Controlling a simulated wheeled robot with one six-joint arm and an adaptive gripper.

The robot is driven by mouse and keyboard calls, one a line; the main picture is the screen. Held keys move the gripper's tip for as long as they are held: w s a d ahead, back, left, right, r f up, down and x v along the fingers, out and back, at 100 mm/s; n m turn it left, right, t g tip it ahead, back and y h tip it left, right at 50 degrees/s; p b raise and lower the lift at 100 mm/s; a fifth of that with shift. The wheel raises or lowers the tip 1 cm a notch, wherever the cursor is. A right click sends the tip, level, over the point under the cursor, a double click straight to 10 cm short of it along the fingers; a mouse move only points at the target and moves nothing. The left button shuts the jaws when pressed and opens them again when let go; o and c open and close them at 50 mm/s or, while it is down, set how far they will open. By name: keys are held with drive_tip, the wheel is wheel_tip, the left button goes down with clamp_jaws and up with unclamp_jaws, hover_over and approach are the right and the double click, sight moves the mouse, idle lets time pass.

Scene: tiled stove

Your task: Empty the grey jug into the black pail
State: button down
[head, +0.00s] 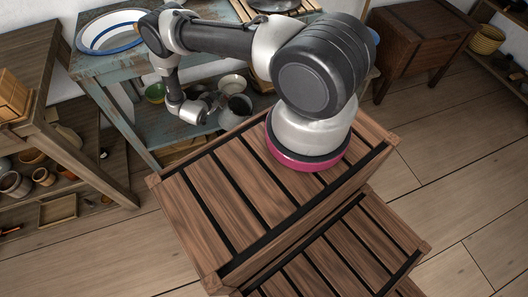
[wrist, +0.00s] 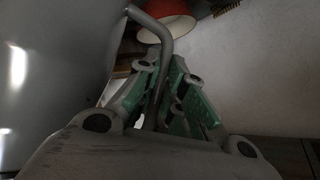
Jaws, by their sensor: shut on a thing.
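The grey jug (head: 238,106) shows in the head view on or just above the lower shelf of the blue worn table, beside my gripper (head: 214,100). In the wrist view the jug's smooth grey wall (wrist: 50,65) fills the left side, and its bent handle (wrist: 160,38) runs down between the green-padded fingers of my gripper (wrist: 165,85). The gripper is shut on that handle. I cannot tell whether the jug touches the shelf, nor what is in it. I cannot make out the black pail in either view.
A pale bowl (head: 232,82) and a green bowl (head: 155,92) stand near the jug. A white basin with a blue band (head: 112,33) is on the tabletop above. A slatted wooden crate (head: 215,185) is in front. A red rounded thing (wrist: 163,22) shows beyond the handle.

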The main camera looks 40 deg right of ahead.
sight(232, 97)
drive_tip(key=shift+s+d+r+m+t, duration=0.1)
drive_tip(key=shift+s+d+m+t, duration=0.15)
drive_tip(key=shift+s, duration=0.3)
drive_tip(key=shift+s+d+m+t, duration=0.15)
drive_tip(key=shift+s+m+t, duration=0.15)
drive_tip(key=shift+s, duration=0.25)
drive_tip(key=shift+s+d+r+m+t, duration=0.25)
drive_tip(key=shift+s+r+m+t, duration=0.35)
drive_tip(key=shift+s+r, duration=0.1)
drive_tip(key=shift+s+d+r+m+t, duration=0.25)
drive_tip(key=shift+s+r+m+t, duration=0.2)
drive_tip(key=shift+s+r+t, duration=0.15)
drive_tip(key=shift+s+d+f+m+t, duration=0.1)
drive_tip(key=shift+s+d+m+t, duration=0.15)
drive_tip(key=shift+s, duration=0.2)
drive_tip(key=shift+s+d+f+m+t, duration=0.1)
drive_tip(key=shift+s+m+t, duration=0.2)
drive_tip(key=shift+s, duration=0.1)
